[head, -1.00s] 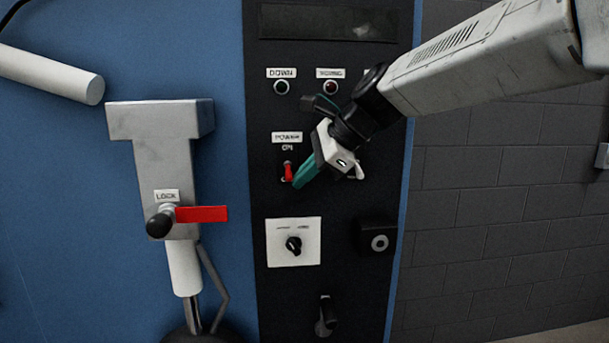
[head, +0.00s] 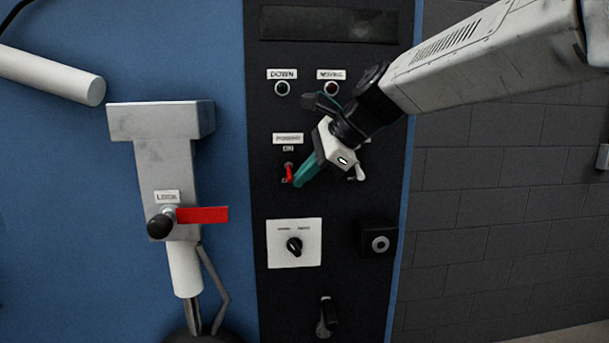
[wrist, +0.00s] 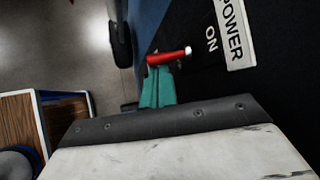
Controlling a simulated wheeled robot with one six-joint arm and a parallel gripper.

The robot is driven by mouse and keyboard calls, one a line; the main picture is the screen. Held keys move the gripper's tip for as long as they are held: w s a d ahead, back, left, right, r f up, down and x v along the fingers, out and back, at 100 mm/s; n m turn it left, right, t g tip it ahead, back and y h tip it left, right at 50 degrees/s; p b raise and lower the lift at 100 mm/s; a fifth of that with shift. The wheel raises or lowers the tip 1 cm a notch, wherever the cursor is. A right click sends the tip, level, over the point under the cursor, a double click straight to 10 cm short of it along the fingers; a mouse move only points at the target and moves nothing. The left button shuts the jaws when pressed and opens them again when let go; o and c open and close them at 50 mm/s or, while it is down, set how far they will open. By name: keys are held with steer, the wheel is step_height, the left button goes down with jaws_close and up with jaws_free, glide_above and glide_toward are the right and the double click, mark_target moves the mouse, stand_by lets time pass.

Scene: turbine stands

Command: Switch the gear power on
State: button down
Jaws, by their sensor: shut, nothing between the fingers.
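The red power switch (head: 289,173) sits on the black panel under the POWER ON label (head: 288,140). It also shows in the wrist view (wrist: 170,57), just beyond my fingertips, with the label (wrist: 230,35) to its right. My gripper (head: 300,182) has teal fingers that are shut and empty, and they lie right beside the switch at its lower right in the head view. In the wrist view the fingertips (wrist: 158,76) touch or nearly touch the red lever; I cannot tell which.
Below are a rotary knob on a white plate (head: 294,243), a black box with a round lock (head: 377,240) and a lower handle (head: 326,317). Two indicator lamps sit above. The LOCK lever with a red tab (head: 203,214) is at the left.

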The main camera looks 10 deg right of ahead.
steer(key=shift+r, duration=0.85)
stand_by(2.3)
steer(key=shift+r, duration=0.8)
steer(key=shift+r, duration=0.1)
glide_toward(291, 170)
steer(key=shift+s+d+r, duration=0.3)
steer(key=shift+d+r, duration=0.1)
steer(key=shift+d, duration=0.2)
